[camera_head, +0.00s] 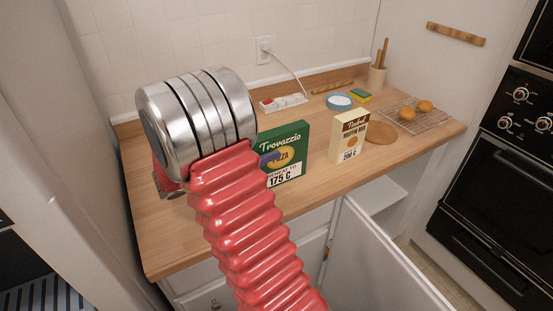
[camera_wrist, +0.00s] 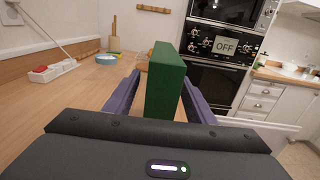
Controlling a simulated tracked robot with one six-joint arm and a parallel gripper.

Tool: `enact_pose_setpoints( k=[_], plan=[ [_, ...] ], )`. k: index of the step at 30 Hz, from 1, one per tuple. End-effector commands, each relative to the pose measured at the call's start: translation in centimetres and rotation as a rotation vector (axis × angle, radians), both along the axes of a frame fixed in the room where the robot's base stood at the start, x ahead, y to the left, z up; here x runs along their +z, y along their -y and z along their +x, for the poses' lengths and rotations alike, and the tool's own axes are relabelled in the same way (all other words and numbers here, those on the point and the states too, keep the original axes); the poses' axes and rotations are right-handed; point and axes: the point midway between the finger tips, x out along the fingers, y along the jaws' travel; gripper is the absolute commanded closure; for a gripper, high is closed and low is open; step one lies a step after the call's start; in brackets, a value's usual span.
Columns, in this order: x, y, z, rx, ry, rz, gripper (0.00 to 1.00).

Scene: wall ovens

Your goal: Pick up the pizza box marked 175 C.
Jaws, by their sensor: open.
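The green pizza box (camera_head: 293,140) marked 175 C stands upright on the wooden counter in the head view. In the wrist view the box (camera_wrist: 165,88) is seen by its narrow edge. My gripper (camera_wrist: 161,82) is open, with one purple finger on each side of the box. The left finger looks close to the box; I cannot tell whether either finger touches it. In the head view one finger shows in front of the box's left part, and my arm hides the rest of the gripper.
A cream muffin mix box (camera_head: 349,137) marked 200 C stands to the right. Behind are a power strip (camera_head: 284,103), a blue bowl (camera_head: 339,102) and a sponge (camera_head: 360,95). A round board (camera_head: 380,132) and a rack (camera_head: 428,121) lie further right. A cabinet door (camera_head: 375,265) hangs open below.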

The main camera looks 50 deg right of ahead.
Motion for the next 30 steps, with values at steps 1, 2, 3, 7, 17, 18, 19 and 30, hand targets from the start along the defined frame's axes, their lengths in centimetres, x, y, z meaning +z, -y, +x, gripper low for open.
enact_pose_setpoints(
  k=[1,2,3,7,17,18,19,30],
  plan=[
    [0.0,0.5,-0.2,-0.003,0.000,0.000,0.50],
    [0.0,0.9,-0.3,-0.004,0.000,0.000,0.50],
    [-0.1,1.3,-0.5,-0.004,0.000,0.000,0.50],
    [-0.2,3.0,-1.0,-0.004,0.000,0.001,0.50],
    [-0.2,4.5,-1.4,-0.001,0.000,0.000,0.50],
    [-0.2,4.5,-1.4,-0.001,0.000,0.000,0.50],
    [-0.2,4.5,-1.4,-0.001,0.000,0.000,0.50],
    [-0.1,4.4,-1.4,-0.001,0.000,0.000,0.52]
  ],
)
